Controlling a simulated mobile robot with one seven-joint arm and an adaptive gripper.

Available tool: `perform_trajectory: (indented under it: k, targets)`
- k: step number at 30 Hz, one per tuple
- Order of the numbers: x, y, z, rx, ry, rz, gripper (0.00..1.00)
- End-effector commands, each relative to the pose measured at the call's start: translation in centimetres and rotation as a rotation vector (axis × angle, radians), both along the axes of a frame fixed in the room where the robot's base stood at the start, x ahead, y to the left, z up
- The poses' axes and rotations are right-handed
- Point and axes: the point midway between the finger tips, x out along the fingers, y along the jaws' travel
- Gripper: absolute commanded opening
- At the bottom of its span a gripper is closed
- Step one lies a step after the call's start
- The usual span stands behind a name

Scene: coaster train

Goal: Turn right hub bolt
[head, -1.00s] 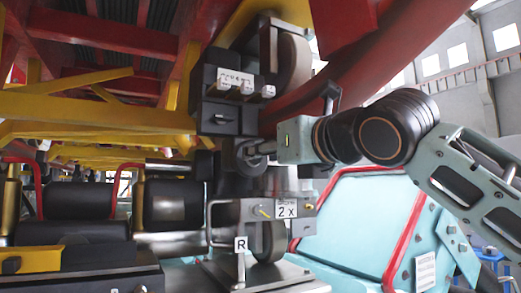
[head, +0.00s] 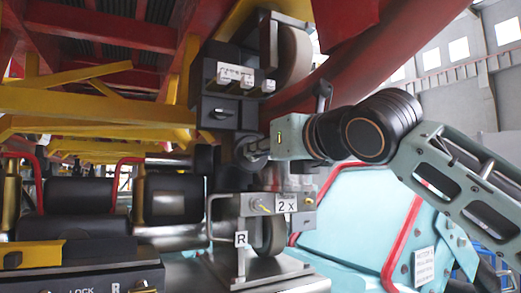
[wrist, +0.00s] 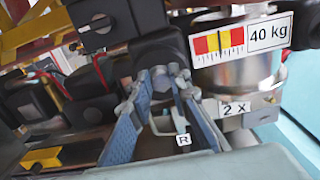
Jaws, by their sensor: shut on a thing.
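The right hub bolt (wrist: 161,79) shows in the wrist view as a small grey head in front of a dark round hub (wrist: 162,48). My gripper (wrist: 161,84) has its two fingers on either side of the bolt, closed on it. In the head view my gripper (head: 262,145) reaches in from the right to the dark hub (head: 243,151). The bolt itself is mostly hidden by the fingers there. An "R" tag (head: 241,240) stands below the hub.
A "2 X" plate (head: 286,204) sits just below my gripper. A black block with a lever (head: 221,113) is above the hub, near a wheel (head: 293,58). A red rail (head: 404,240) and turquoise panel (head: 350,220) lie to the right. A "40 kg" label (wrist: 270,35) shows in the wrist view.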

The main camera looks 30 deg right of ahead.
Motion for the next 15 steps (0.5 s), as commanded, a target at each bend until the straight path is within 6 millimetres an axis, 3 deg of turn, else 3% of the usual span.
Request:
perform_trajectory:
  k: [8, 15]
  targets:
    - [0.0, -0.16, -0.08, 0.079, 0.004, -0.004, 0.0]
    - [0.02, -0.3, -0.16, 0.256, 0.011, -0.006, 0.0]
